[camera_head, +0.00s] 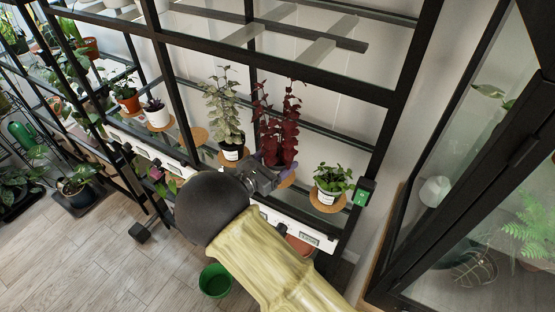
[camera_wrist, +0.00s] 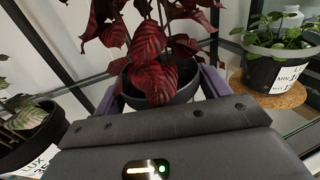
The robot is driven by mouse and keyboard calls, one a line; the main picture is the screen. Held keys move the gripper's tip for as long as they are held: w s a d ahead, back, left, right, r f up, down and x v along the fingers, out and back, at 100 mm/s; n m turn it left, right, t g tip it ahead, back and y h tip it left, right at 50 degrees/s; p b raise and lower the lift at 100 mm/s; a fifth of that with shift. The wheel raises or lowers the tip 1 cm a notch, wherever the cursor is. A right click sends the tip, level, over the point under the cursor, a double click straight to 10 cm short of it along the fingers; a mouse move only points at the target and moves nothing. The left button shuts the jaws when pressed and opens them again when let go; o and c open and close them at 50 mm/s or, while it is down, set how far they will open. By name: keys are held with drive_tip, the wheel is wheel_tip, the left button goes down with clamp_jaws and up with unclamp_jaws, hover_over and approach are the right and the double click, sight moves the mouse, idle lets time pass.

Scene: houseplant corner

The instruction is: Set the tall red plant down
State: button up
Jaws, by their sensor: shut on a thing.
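The tall red plant (camera_head: 277,125) stands upright at the shelf, dark red leaves on long stems. In the wrist view its leaves (camera_wrist: 152,62) hang over a dark grey pot (camera_wrist: 178,96). My gripper (camera_head: 277,172) has its purple fingers on either side of this pot and is shut on it. A round cork mat (camera_head: 288,181) shows partly beneath the plant, mostly hidden by my gripper. I cannot tell whether the pot touches the mat or is just above it.
A variegated plant (camera_head: 222,110) in a black pot stands close on the left. A small green plant (camera_head: 332,181) on a cork mat (camera_head: 327,205) stands on the right, also near in the wrist view (camera_wrist: 268,68). A black shelf post (camera_head: 390,135) rises on the right. An empty cork mat (camera_head: 198,136) lies further left.

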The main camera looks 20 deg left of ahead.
drive_tip(key=shift+f, duration=0.2)
drive_tip(key=shift+f, duration=0.15)
drive_tip(key=o, duration=1.1)
drive_tip(key=b+v, duration=0.1)
drive_tip(key=v, duration=1.1)
drive_tip(key=shift+b, duration=0.4)
